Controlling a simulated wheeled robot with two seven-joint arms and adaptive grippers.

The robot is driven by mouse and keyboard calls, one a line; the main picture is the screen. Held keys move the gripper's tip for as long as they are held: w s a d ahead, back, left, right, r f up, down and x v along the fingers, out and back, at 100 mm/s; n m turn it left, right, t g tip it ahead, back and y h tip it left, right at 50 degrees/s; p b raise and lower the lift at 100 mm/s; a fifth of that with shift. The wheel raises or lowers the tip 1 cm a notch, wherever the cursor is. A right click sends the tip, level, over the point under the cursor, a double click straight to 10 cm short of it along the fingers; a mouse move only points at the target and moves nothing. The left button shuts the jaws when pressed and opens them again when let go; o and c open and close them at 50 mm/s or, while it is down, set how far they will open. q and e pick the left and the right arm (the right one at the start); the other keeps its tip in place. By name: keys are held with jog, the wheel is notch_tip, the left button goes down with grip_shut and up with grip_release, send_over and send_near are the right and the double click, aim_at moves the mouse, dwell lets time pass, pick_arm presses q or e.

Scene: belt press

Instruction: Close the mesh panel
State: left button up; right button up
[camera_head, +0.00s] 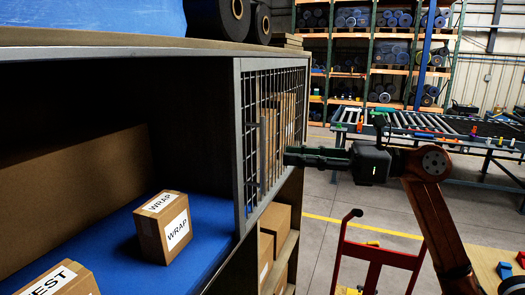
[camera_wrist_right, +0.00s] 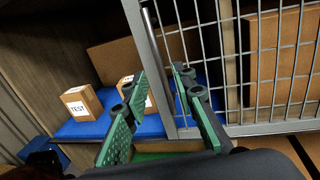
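The mesh panel (camera_head: 239,120) is a grey metal frame with wire grid. It covers the right part of the shelf opening and leaves the left part uncovered. In the right wrist view its frame edge (camera_wrist_right: 149,65) runs slanting behind my fingers, with a slim upright bar (camera_wrist_right: 153,30) beside it. My right gripper (camera_head: 288,156) is in front of the panel, level with its middle. In the wrist view the right gripper (camera_wrist_right: 156,84) has its fingers apart with nothing seen held between them. Whether it touches the panel is unclear. My left gripper is not in view.
Inside the shelf, a box marked WRAP (camera_head: 162,228) and a box marked TEST (camera_head: 60,281) stand on a blue surface (camera_head: 205,235). A red hand truck (camera_head: 373,255) stands at lower right. A roller conveyor (camera_head: 430,128) is behind my right arm.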

jog(key=p, duration=0.2)
send_over(262, 184)
jog(key=shift+w, duration=0.35)
grip_shut()
dwell(0.5)
